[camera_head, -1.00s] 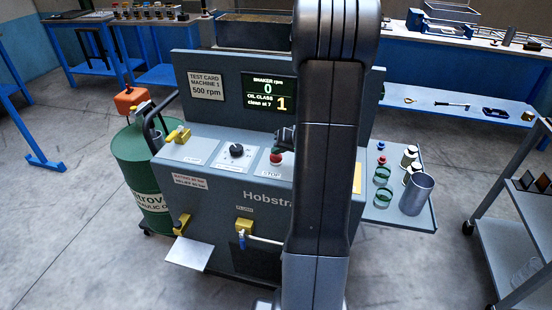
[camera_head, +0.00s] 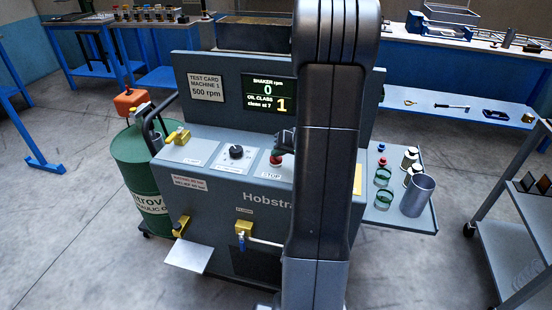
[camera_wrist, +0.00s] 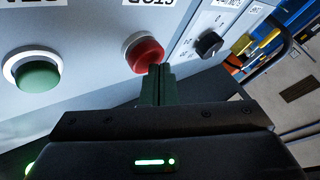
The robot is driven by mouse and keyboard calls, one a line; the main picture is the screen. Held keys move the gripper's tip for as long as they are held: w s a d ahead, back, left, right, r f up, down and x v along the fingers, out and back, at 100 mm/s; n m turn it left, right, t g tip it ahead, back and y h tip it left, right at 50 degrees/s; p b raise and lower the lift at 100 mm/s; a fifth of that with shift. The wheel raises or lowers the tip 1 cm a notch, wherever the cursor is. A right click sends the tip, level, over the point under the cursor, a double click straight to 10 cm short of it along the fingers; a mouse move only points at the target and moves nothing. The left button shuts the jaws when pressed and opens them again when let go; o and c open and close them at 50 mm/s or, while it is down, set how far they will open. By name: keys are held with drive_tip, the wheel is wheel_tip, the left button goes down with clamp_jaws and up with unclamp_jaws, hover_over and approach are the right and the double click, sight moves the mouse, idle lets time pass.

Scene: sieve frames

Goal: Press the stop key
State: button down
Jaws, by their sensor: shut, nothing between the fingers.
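The stop key is a red round button in a pale collar (camera_wrist: 145,55), right under its STOP label, in the wrist view. In the head view the red button (camera_head: 275,161) shows only in part, with my gripper over it. My gripper (camera_wrist: 158,70) is shut and empty. Its dark green fingertips overlap the button's lower edge in the wrist view; I cannot tell whether they touch or press it. The display (camera_head: 268,93) on the panel reads shaker rpm 0 and oil class 1.
A green button (camera_wrist: 37,75) sits to the left of the stop key in the wrist view. A black knob (camera_wrist: 209,43) is on its other side. In the head view, glass jars and a metal cup (camera_head: 417,195) stand on the right side shelf.

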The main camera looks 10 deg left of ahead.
sight(279, 159)
drive_tip(key=shift+f, duration=0.2)
idle(0.3)
idle(0.3)
drive_tip(key=shift+r, duration=0.85)
drive_tip(key=shift+r+p, duration=1.2)
drive_tip(key=shift+r, duration=1.35)
drive_tip(key=shift+f+b, duration=0.45)
drive_tip(key=shift+f, duration=0.7)
drive_tip(key=shift+r+p, duration=0.25)
drive_tip(key=shift+p, duration=0.35)
drive_tip(key=shift+r+p, duration=0.15)
drive_tip(key=shift+p, duration=0.75)
